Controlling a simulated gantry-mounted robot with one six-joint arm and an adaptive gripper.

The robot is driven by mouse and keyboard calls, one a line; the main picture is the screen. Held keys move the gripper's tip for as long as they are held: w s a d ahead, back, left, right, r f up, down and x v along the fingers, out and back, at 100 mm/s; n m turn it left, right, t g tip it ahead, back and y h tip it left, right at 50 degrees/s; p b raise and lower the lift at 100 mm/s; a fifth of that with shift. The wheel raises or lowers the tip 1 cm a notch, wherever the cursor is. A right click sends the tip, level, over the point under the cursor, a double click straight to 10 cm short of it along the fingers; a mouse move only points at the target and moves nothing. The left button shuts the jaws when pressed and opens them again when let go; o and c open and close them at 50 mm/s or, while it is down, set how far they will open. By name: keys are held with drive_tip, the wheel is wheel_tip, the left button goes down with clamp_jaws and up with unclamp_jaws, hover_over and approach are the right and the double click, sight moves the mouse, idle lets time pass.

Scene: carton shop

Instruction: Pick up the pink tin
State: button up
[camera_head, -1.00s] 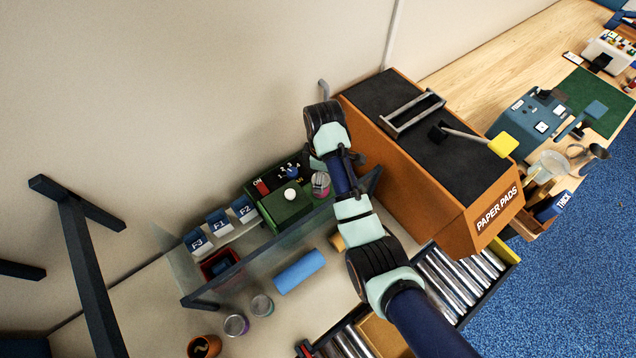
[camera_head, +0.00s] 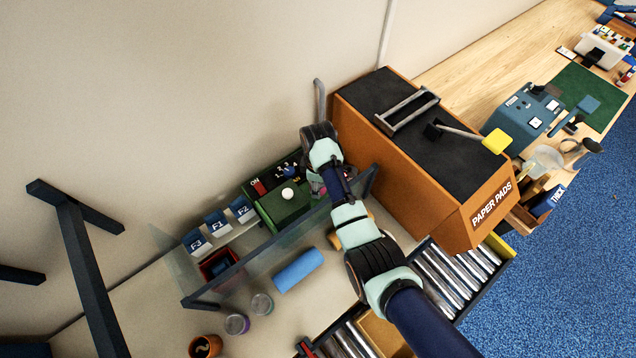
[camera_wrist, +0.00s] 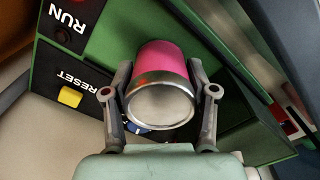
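The pink tin (camera_wrist: 160,63) shows in the wrist view with its grey metal end towards the camera. My gripper (camera_wrist: 159,70) has one finger on each side of the tin, with the fingertips close against its pink wall. I cannot tell whether the fingers touch or squeeze it. In the head view my gripper (camera_head: 318,186) is at the right end of the green control box (camera_head: 285,207), and my arm hides most of the tin.
A clear upright panel (camera_head: 268,250) stands just in front of the box. The orange PAPER PADS machine (camera_head: 430,170) is close on the right. A blue roll (camera_head: 298,271) and two small tins (camera_head: 237,324) (camera_head: 262,304) lie in front. RUN and RESET controls (camera_wrist: 69,97) are beside the tin.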

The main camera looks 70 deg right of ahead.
drive_tip(key=c, duration=0.5)
wheel_tip(320, 180, up, 10)
drive_tip(key=shift+r, duration=0.1)
drive_tip(key=shift+c, duration=0.2)
wheel_tip(320, 180, up, 5)
drive_tip(key=p, duration=0.5)
drive_tip(key=shift+p, duration=0.35)
